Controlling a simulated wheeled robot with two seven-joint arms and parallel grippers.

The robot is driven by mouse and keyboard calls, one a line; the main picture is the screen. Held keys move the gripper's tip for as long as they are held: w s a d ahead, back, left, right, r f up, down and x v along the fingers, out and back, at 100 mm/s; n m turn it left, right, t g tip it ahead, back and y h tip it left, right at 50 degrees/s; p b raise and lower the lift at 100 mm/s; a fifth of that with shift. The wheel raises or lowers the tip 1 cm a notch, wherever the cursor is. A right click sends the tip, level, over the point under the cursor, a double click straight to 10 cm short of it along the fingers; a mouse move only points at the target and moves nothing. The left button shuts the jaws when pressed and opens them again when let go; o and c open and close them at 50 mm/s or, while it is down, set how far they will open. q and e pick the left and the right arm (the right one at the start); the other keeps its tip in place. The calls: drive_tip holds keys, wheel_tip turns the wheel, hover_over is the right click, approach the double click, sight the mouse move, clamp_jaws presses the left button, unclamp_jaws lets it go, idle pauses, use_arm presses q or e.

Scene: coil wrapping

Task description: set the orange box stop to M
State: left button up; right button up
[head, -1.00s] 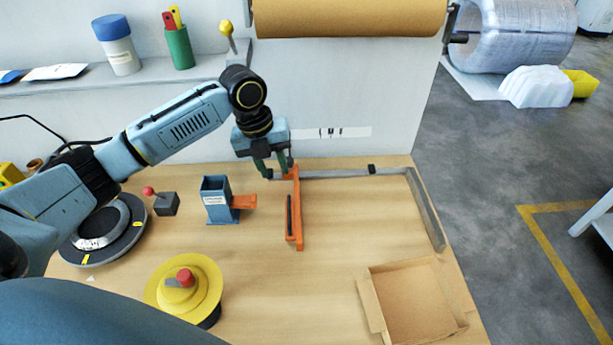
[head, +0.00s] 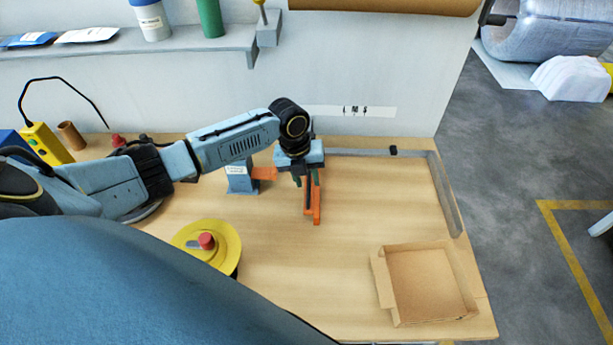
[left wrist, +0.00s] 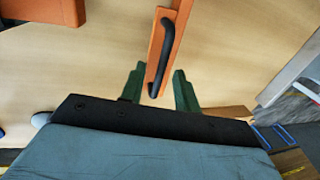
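The orange box stop (head: 318,208) is a bar lying on the bench, running toward me from the rear rail. My left gripper and wrist hide its rail end in the head view. A white strip (head: 380,112) on the wall carries small letters that look like L, M and S; the stop lies left of them. My left gripper (head: 311,185) is above the stop, pointing down. In the left wrist view its green fingers (left wrist: 158,88) are apart, with the orange stop (left wrist: 153,62) and its black handle (left wrist: 163,55) between them. My right gripper is out of view.
A grey rail (head: 350,152) with a black piece (head: 393,150) borders the rear. An open cardboard box (head: 425,285) lies at front right. A blue holder (head: 240,178) with an orange tab stands left of the gripper. A yellow button unit (head: 220,240) stands nearer. The middle bench is clear.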

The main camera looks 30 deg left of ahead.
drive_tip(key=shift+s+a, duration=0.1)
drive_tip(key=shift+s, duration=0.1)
use_arm(q)
drive_tip(key=shift+c, duration=0.6)
clamp_jaws()
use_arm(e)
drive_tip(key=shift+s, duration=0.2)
use_arm(q)
drive_tip(key=w+d+b, duration=0.3)
drive_tip(key=w+d, duration=0.4)
drive_tip(key=d, duration=0.4)
drive_tip(key=shift+b, duration=0.3)
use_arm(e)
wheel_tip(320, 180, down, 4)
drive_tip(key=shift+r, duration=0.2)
use_arm(q)
drive_tip(key=shift+d, duration=0.1)
drive_tip(key=shift+o, duration=0.6)
unclamp_jaws()
